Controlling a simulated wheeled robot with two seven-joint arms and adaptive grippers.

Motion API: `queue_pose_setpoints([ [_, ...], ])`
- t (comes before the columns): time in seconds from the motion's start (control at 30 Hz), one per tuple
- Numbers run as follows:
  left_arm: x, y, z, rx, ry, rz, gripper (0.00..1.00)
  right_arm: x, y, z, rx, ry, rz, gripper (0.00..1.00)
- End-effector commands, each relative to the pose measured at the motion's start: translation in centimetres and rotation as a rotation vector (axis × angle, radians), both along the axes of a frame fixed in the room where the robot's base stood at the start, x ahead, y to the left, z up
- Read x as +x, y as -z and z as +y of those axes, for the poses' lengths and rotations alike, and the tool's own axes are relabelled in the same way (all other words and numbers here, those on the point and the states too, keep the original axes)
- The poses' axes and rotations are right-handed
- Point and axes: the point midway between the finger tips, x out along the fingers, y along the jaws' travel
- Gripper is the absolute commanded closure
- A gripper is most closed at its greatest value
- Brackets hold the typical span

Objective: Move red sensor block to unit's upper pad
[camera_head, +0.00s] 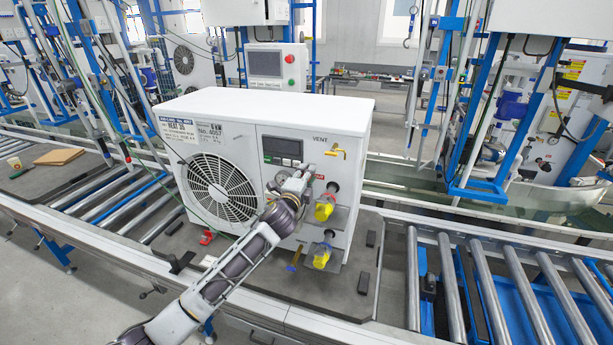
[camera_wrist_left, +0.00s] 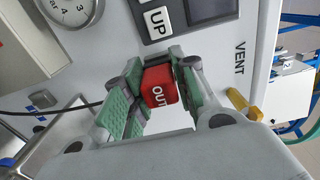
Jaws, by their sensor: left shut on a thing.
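The red sensor block (camera_wrist_left: 160,86), marked "OUT", is held between the green-padded fingers of my left gripper (camera_wrist_left: 152,90) in the left wrist view. In the head view my left gripper (camera_head: 293,184) is at the front of the white unit (camera_head: 310,108), below its dark display (camera_head: 282,147). It largely hides the block there. In the left wrist view a white "UP" label (camera_wrist_left: 156,22) on a dark surround lies just beyond the block. Whether the block touches the unit's face is not clear. My right gripper is not in view.
A yellow valve handle (camera_head: 336,153) is right of the gripper, with yellow caps (camera_head: 322,260) below. A round gauge (camera_wrist_left: 70,8) shows in the left wrist view. A red item (camera_head: 207,237) lies at the unit's foot. Conveyor rollers (camera_head: 480,280) run to the right.

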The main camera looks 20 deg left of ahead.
Motion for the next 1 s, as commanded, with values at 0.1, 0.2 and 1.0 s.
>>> queue_pose_setpoints([
  [0.1,0.00,0.03,-0.01,0.000,0.000,0.000,1.00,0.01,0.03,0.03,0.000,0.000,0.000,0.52],
  [0.2,0.01,0.03,-0.01,0.000,0.000,0.000,1.00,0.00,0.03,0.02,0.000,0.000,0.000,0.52],
  [1.0,0.89,-0.01,-0.04,0.000,0.000,-0.001,1.00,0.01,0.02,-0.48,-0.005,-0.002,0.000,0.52],
])
